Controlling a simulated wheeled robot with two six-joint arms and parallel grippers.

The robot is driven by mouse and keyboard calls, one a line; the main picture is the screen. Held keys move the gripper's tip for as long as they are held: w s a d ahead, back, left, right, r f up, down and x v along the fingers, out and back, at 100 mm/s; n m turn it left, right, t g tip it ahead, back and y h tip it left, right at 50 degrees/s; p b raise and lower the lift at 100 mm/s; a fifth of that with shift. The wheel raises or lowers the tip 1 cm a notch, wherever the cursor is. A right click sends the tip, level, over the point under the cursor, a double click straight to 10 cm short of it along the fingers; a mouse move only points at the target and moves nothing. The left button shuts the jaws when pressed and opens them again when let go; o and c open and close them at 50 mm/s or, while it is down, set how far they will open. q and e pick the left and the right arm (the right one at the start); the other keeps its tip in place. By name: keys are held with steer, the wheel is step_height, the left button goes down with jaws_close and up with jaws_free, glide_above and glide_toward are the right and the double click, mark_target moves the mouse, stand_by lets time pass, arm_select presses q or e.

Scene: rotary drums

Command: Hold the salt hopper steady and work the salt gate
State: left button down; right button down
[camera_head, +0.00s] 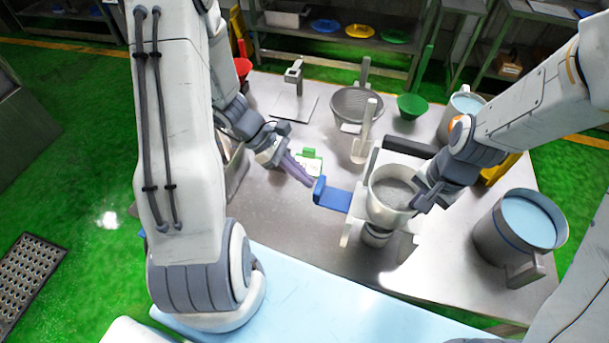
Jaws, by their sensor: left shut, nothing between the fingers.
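The salt hopper (370,201), a pale round vessel with grey granular contents, stands on a stand at the middle right of the metal table. The blue salt gate (332,197), with an upright end plate, sticks out from its left side. My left gripper (308,182) is shut and empty, its purple-grey fingers close to the left of the blue plate; whether they touch it is unclear. My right gripper (421,198) is at the hopper's right rim. Its fingers overlap the wall in the view, so its grip cannot be made out.
A blue-topped drum (490,240) stands at the right, and another drum (447,122) behind my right wrist. A sieve (356,103), a green bowl (411,106), a flat scale (291,104) and a green-and-white block (310,161) are further back. The table's front left is clear.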

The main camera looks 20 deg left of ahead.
mark_target(323, 184)
arm_select(q)
steer(key=shift+d, duration=0.15)
steer(key=shift+w+d, duration=0.1)
steer(key=shift+d, duration=2.2)
